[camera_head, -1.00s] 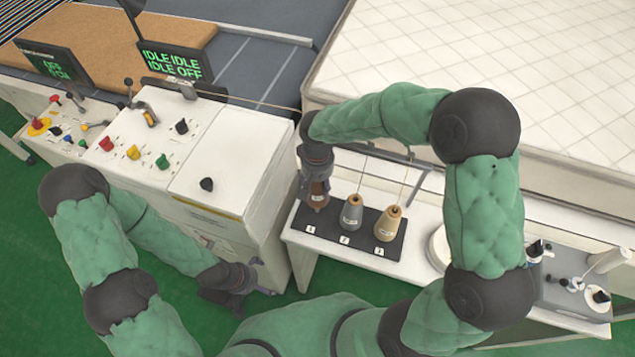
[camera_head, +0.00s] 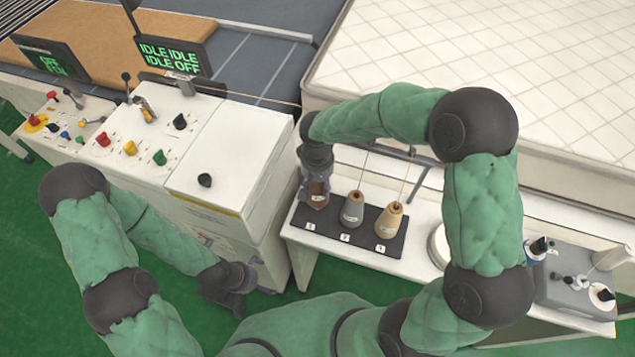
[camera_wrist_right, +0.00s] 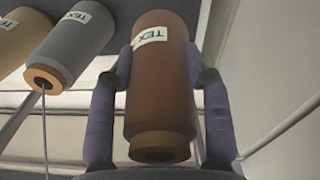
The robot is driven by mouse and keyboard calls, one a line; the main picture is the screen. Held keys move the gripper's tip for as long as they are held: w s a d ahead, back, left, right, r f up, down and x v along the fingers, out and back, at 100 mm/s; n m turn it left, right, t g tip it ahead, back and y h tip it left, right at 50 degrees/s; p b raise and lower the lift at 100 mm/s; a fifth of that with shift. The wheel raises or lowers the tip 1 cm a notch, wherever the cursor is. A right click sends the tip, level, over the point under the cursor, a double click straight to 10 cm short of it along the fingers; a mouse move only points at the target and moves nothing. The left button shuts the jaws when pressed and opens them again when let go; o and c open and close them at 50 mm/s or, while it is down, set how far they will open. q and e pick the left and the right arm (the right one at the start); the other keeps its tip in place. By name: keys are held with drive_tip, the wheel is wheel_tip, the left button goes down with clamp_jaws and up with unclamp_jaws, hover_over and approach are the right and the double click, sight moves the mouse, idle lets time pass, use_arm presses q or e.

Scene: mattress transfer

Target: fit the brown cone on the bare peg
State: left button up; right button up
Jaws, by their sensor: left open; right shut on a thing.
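The brown cone (camera_head: 318,197) is at position 1 of the dark base plate (camera_head: 368,247), at its left end. My right gripper (camera_head: 315,187) comes down over it from above and is shut on it. In the right wrist view the brown cone (camera_wrist_right: 160,85) sits between the two fingers of the right gripper (camera_wrist_right: 163,85), with its TEX label facing up. The peg is hidden by the cone and gripper, so I cannot tell how fully the cone sits on it. My left gripper (camera_head: 228,298) is open and empty, low beside the white cabinet.
A grey cone (camera_head: 352,211) and a tan cone (camera_head: 390,222) stand on the plate to the right, threads rising from them. The white cabinet (camera_head: 235,150) with knobs is close on the left. The quilted mattress (camera_head: 410,50) lies behind. A grey device (camera_head: 575,275) is at far right.

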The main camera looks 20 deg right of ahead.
sight(318, 195)
drive_tip(key=shift+f+b, duration=2.35)
drive_tip(key=shift+f, duration=0.7)
drive_tip(key=o, duration=1.5)
drive_tip(key=shift+c, duration=0.2)
wheel_tip(318, 195, up, 12)
drive_tip(key=shift+s, duration=0.1)
